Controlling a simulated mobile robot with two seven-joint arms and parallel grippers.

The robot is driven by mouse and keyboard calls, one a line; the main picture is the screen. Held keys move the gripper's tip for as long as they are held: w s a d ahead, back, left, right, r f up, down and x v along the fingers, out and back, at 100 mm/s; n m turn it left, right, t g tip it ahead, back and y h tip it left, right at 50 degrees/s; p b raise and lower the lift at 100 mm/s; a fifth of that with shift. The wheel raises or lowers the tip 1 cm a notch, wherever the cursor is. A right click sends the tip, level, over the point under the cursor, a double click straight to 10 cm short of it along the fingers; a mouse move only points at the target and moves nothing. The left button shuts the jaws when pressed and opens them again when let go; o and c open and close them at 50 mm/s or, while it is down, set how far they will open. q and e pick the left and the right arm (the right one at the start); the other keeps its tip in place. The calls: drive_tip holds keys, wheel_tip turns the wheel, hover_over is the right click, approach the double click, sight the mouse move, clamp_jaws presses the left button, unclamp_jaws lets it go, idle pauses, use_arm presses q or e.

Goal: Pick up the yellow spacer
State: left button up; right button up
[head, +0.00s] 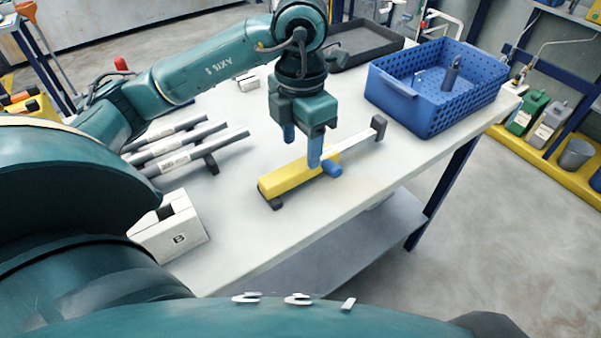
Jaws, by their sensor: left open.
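The yellow spacer (288,181) is a long yellow bar lying on the white table near its front edge. A dark foot shows under its near end, and a pale bar (361,137) with a dark end runs on from its far end. My left gripper (301,153) points down over the far part of the spacer, with its blue fingers apart. One finger overlaps the spacer in the picture; I cannot tell whether they touch. A short blue cylinder (332,168) lies beside the spacer's far end. My right gripper is out of view.
A blue perforated basket (408,108) holding a dark item stands at the back right, with a dark tray (362,44) behind. Grey rods (182,150) on supports lie left. A white box marked B (173,236) sits at front left. Table (232,238) is clear around the spacer's front.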

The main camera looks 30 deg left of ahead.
sight(300, 164)
use_arm(q)
drive_tip(key=shift+s+d+f, duration=0.1)
drive_tip(key=shift+s+f, duration=0.05)
drive_tip(key=shift+f, duration=2.55)
drive_tip(key=shift+c, duration=0.5)
clamp_jaws()
